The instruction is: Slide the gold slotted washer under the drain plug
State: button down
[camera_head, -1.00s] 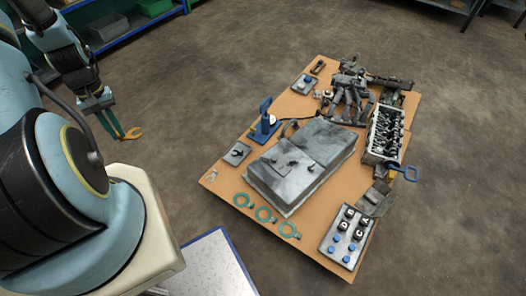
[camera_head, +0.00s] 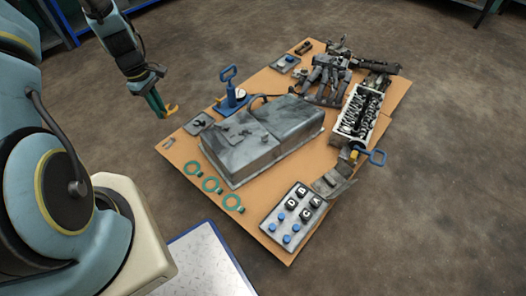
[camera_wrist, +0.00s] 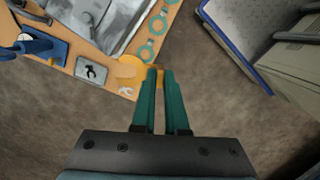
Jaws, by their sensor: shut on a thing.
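The gold slotted washer (camera_head: 171,110) is in the fingertips of my gripper (camera_head: 160,109), off the left edge of the tan board. The wrist view shows the washer (camera_wrist: 131,69) as a flat yellow disc reaching left from the green fingertips (camera_wrist: 160,73), which are shut on its tab. It overlaps the board corner in that view; its height above it is unclear. A large grey metal pan (camera_head: 262,138) lies on the board with small dark fittings on top. I cannot tell for sure which part is the drain plug.
Three teal ring washers (camera_head: 211,185) lie along the board's front left edge. A small plate with a black mark (camera_head: 200,123), a blue-handled tool (camera_head: 232,96), a button panel (camera_head: 292,217) and an engine block (camera_head: 360,113) stand on the tan board (camera_head: 172,148).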

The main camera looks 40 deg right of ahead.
jog(key=s+d+f+n+b, duration=0.4)
jog(key=s+d+f+b, duration=0.3)
jog(key=d, duration=0.4)
jog(key=s+d+f+n+t+b, duration=0.1)
jog(key=s+d+f+n+b, duration=0.3)
jog(key=d+f+b, duration=0.6)
jog(key=s+d+f+n+b, duration=0.35)
jog(key=s+d+f, duration=0.25)
jog(key=d, duration=0.7)
jog(key=shift+h, duration=0.4)
notch_tip(320, 180, down, 6)
jog(key=b, duration=0.5)
jog(key=shift+r+b, duration=0.25)
jog(key=shift+b, duration=0.1)
jog(key=shift+d+p, duration=0.1)
jog(key=shift+p, duration=0.35)
jog(key=shift+w+p, duration=0.4)
jog(key=shift+w, duration=0.4)
jog(key=shift+w, duration=0.3)
jog(key=shift+w, duration=0.2)
jog(key=shift+w+p, duration=0.3)
jog(key=shift+w, duration=0.05)
